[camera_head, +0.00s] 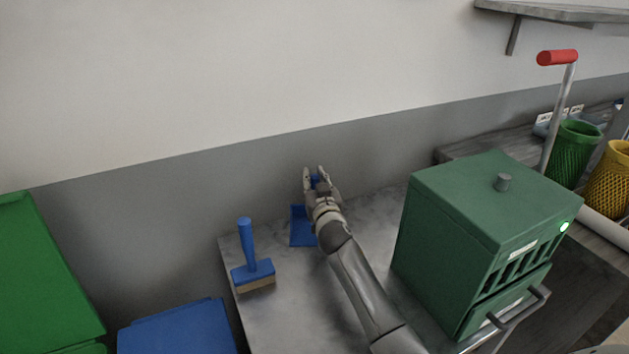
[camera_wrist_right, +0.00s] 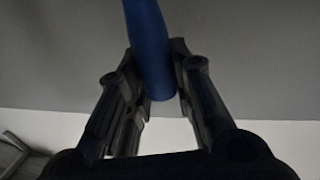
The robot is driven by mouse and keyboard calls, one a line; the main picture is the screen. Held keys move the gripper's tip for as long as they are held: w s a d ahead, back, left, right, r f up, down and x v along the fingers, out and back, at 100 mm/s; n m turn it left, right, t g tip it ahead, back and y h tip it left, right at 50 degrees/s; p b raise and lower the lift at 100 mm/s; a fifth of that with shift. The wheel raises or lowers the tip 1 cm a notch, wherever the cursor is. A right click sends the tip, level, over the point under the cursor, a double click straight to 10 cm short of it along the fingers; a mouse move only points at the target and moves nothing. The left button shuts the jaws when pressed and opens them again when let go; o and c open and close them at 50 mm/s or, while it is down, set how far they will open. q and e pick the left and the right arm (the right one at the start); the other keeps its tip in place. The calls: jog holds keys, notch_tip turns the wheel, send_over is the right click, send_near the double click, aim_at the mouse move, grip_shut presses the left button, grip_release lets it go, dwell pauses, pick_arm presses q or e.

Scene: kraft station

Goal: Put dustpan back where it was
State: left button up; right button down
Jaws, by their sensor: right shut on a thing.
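The blue dustpan (camera_head: 301,228) is at the back of the grey metal table (camera_head: 275,317), near the wall. Its pan shows just left of my right gripper (camera_head: 316,174). My right gripper is shut on the dustpan's blue handle, which also shows between the fingers in the right wrist view (camera_wrist_right: 150,45). My arm hides part of the pan, and I cannot tell whether the pan touches the table. My left gripper is not in view.
A blue brush (camera_head: 250,262) stands handle-up left of the dustpan. A green machine (camera_head: 470,230) stands on the right. Green (camera_head: 45,265) and blue (camera_head: 180,330) bins are at left. Green (camera_head: 570,155) and yellow (camera_head: 609,180) mesh baskets are at far right.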

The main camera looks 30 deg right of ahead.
jog(key=shift+f, duration=0.15)
jog(key=c, duration=1.6)
grip_release()
jog(key=o, duration=0.3)
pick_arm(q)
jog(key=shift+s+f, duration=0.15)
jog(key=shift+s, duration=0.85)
pick_arm(e)
jog(key=shift+o, duration=0.2)
jog(key=shift+r, duration=0.25)
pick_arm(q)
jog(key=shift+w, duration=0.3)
pick_arm(e)
jog(key=v, duration=1.2)
